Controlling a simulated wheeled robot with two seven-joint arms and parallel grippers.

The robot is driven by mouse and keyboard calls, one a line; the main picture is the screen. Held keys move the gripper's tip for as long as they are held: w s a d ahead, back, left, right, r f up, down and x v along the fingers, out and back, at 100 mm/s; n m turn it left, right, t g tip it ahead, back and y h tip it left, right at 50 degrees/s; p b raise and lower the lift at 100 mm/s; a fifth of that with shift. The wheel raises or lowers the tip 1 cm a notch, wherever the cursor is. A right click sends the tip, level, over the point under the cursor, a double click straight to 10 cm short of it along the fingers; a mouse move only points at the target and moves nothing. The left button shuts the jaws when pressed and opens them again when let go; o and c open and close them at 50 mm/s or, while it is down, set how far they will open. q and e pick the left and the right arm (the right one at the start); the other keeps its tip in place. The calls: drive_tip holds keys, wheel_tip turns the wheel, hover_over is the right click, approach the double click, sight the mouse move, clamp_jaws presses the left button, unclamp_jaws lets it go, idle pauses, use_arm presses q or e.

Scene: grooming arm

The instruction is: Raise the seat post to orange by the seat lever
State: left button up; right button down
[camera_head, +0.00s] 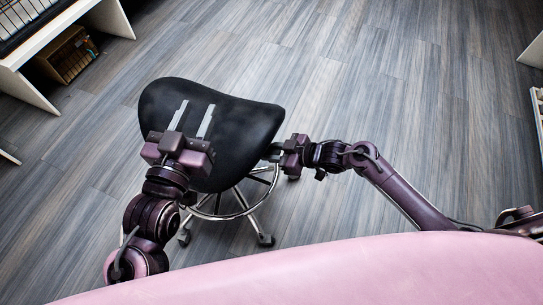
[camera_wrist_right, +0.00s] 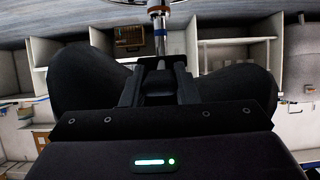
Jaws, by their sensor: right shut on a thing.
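The black saddle-shaped stool seat (camera_head: 225,115) stands on a chrome base with a foot ring and casters. My left gripper (camera_head: 192,118) is open and empty, over the seat. My right gripper (camera_head: 276,151) is at the seat's right edge. In the right wrist view its fingers (camera_wrist_right: 158,88) are shut on a dark piece under the seat, which looks like the seat lever (camera_wrist_right: 158,86). The seat post (camera_wrist_right: 160,42) shows there beyond the fingers, with small coloured bands, one blue and one orange-looking. In the head view the seat hides the post.
A pink padded surface (camera_head: 350,270) fills the near edge, in front of the stool. A white shelf (camera_head: 112,18) with a brown crate (camera_head: 68,55) stands at upper left. White furniture is at the right edge. The wooden floor around the stool is clear.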

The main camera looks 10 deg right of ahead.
drive_tip(key=shift+a+r+p, duration=0.15)
drive_tip(key=shift+r+p, duration=0.4)
drive_tip(key=shift+r, duration=0.15)
drive_tip(key=shift+r+p, duration=0.7)
drive_tip(key=shift+p, duration=0.1)
drive_tip(key=shift+r+p, duration=0.65)
drive_tip(key=shift+p, duration=0.15)
drive_tip(key=shift+r+p, duration=0.65)
drive_tip(key=shift+p, duration=0.1)
